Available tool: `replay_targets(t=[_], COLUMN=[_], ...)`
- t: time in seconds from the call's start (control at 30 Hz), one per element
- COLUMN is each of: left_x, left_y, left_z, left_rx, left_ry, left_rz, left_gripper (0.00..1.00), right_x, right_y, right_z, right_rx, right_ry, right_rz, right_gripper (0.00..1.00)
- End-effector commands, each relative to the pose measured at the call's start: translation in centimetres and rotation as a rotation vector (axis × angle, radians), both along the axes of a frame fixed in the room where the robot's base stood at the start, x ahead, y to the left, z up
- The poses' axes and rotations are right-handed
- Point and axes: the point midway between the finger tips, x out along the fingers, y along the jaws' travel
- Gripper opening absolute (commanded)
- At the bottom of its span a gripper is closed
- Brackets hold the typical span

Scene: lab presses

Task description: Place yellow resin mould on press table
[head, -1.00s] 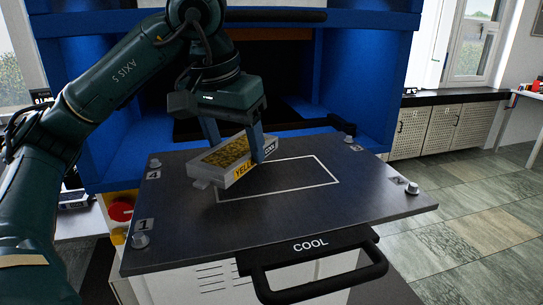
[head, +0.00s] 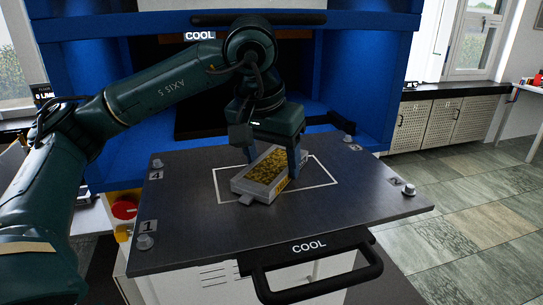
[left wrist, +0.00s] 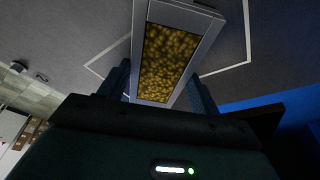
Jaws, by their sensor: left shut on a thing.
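The yellow resin mould (head: 263,172), a pale rectangular tray with speckled yellow filling, is held by my left gripper (head: 272,163). Its fingers are shut on the mould's long sides. In the left wrist view the mould (left wrist: 168,55) extends away from between the fingers. The press table (head: 375,200) is a dark plate with a white rectangle outline (head: 337,184). The mould is over the outlined area, turned at an angle to it, with its near end over or past the front line. I cannot tell whether it touches the plate. My right gripper is not in view.
Numbered corner posts, such as the one at corner 1 (head: 145,242), stand on the plate. A black handle (head: 320,275) marked COOL projects at the front. The blue press frame (head: 350,100) rises behind. The right part of the plate is clear.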

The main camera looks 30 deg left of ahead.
Motion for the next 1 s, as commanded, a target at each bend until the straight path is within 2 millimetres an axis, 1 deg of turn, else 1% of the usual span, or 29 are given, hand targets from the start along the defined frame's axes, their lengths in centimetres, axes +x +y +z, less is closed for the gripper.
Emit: replay_targets(t=[0.1,0.13,0.37,0.6,0.7,0.73,0.87,1.0], left_x=[0.0,0.0,0.0,0.0,0.0,-0.1,-0.6,-1.5], left_y=[0.0,0.0,0.0,0.0,0.0,0.0,-0.1,-0.2], left_z=[-0.4,-0.3,-0.3,-0.2,0.4,0.5,2.6,5.7], left_rx=[-0.001,0.000,0.000,0.000,0.000,-0.001,-0.002,-0.001], left_ry=[-0.003,0.000,0.001,0.000,0.000,-0.001,-0.004,-0.004], left_rz=[0.000,0.000,0.000,0.000,0.000,0.000,-0.002,-0.001], left_gripper=[0.23,0.66,0.85,0.85,0.85,0.85,0.85,0.85], right_x=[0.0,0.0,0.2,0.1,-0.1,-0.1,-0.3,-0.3], right_y=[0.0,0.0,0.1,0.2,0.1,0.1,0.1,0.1], right_z=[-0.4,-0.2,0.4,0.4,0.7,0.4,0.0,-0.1], right_rx=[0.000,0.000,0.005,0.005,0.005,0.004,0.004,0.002], right_ry=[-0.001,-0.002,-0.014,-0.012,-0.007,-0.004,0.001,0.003], right_rz=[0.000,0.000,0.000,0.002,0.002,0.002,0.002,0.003], right_gripper=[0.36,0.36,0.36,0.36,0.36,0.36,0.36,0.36])
